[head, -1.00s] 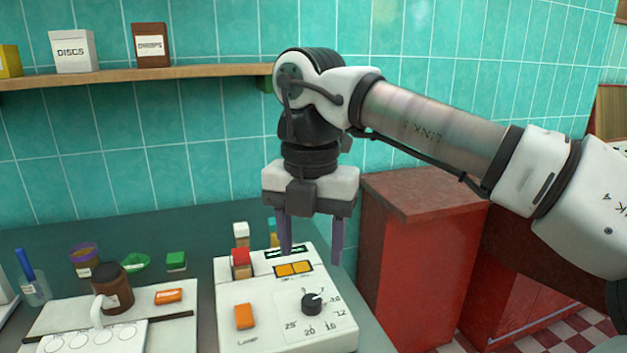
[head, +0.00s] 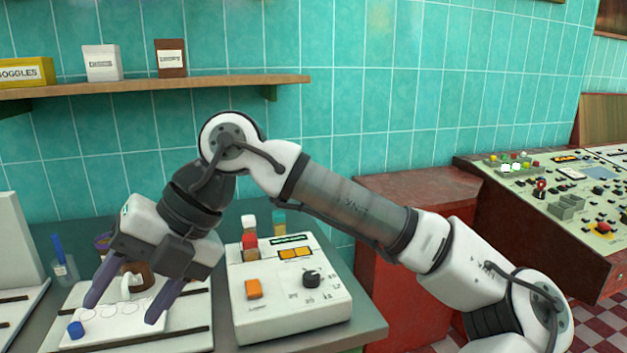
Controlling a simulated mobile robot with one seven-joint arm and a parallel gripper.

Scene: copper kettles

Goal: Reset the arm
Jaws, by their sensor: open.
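My gripper (head: 122,312) is open and empty, with its two purple-grey fingers spread and pointing down to the left. It hangs in front of a white tray (head: 185,342) on the grey bench. A white plate with a row of circles (head: 112,326) shows between the fingers, with a blue piece (head: 76,330) at its left end. My arm reaches in from the lower right, bent at the elbow and wrist. Whether the fingertips touch anything below cannot be told.
A white device (head: 290,315) with a black knob (head: 311,278) and orange switch (head: 253,289) stands right of my gripper. A brown jar (head: 140,270) is partly hidden behind the gripper. A shelf (head: 150,88) with boxes runs above. A control console (head: 570,200) stands at right.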

